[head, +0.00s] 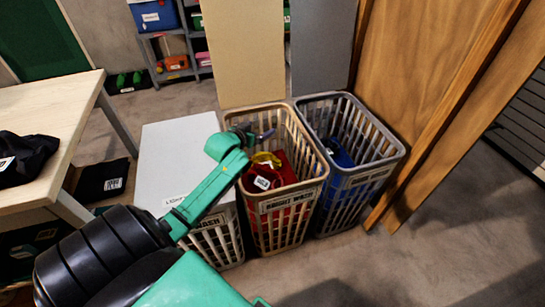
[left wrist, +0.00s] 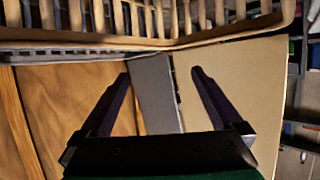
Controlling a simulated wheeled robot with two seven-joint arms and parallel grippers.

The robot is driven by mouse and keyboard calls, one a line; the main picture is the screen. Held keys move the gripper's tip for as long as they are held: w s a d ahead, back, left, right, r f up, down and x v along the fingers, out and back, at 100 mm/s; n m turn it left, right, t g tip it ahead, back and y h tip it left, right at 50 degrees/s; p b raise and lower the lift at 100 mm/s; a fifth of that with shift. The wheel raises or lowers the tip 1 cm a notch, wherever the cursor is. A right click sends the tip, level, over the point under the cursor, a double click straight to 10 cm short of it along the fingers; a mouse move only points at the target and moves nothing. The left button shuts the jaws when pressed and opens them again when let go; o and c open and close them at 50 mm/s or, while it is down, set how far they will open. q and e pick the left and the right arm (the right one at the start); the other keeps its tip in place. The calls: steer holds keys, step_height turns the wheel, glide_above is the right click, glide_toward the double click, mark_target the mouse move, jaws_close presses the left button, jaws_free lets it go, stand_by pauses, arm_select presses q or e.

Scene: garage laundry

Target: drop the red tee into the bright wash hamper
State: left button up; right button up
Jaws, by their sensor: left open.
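The red tee (head: 278,172) lies inside the tan bright wash hamper (head: 291,196), with a white tag showing and a yellow item (head: 266,158) beside it. The hamper's front label is partly readable as "BRIGHT". My left gripper (head: 255,134) is over the back left part of this hamper, near its rim, apart from the tee. In the left wrist view the fingers (left wrist: 160,76) are spread with nothing between them, and hamper slats (left wrist: 145,22) show along the top. My right gripper is not in view.
A grey hamper (head: 383,160) with blue cloth (head: 337,152) stands at the right. A hamper with a white closed lid (head: 170,150) stands at the left. A table (head: 45,108) with black cloth (head: 28,155) is at the far left. Wooden boards (head: 425,85) lean at the right.

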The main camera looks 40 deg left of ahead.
arm_select(q)
steer(key=p+v, duration=0.2)
steer(key=v, duration=1)
steer(key=shift+s, duration=0.1)
